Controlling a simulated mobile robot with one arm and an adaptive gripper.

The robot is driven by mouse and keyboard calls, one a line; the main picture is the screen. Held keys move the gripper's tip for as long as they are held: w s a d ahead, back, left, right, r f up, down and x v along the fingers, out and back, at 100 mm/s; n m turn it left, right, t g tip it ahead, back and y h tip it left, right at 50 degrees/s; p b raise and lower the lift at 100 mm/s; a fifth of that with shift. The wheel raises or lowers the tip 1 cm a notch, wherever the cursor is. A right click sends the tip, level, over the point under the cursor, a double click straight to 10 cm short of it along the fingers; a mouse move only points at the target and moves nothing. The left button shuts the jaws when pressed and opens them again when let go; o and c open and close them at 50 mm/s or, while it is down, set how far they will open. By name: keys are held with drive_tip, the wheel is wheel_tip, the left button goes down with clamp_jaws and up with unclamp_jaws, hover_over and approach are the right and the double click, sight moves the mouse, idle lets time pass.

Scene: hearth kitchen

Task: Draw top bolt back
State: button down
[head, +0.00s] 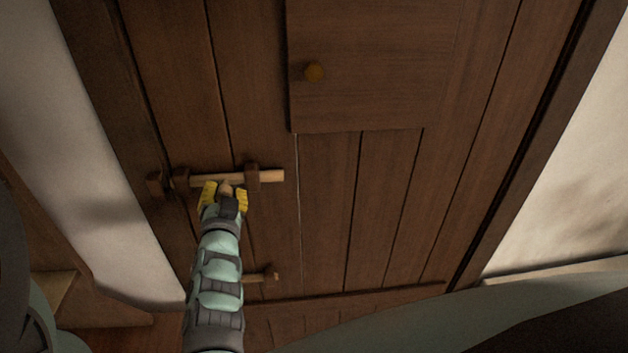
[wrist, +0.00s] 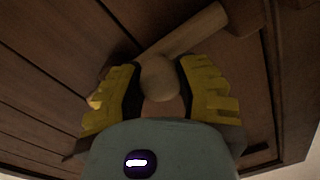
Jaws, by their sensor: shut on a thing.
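The top bolt (head: 270,175) is a pale wooden bar lying across the left part of the dark plank door. Two dark brackets hold it, and its right end sticks out past the right bracket (head: 252,175). My gripper (head: 224,190) is at the bolt between the two brackets, its yellow fingers shut on the bolt's knob. In the wrist view the round knob (wrist: 159,78) sits between both yellow fingers, with the bolt bar (wrist: 190,32) running behind it. The left end of the bolt is close to the dark keeper (head: 155,184) on the frame side; whether it enters it is unclear.
A lower bolt (head: 262,277) shows beside my forearm, partly hidden by it. The door surface right of the top bolt is clear. Pale walls flank the door.

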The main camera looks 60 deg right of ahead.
drive_tip(key=shift+s+d, duration=0.25)
drive_tip(key=shift+s, duration=0.05)
drive_tip(key=c, duration=0.6)
unclamp_jaws()
drive_tip(key=shift+o, duration=0.2)
drive_tip(key=v, duration=1.2)
drive_tip(key=shift+r, duration=0.1)
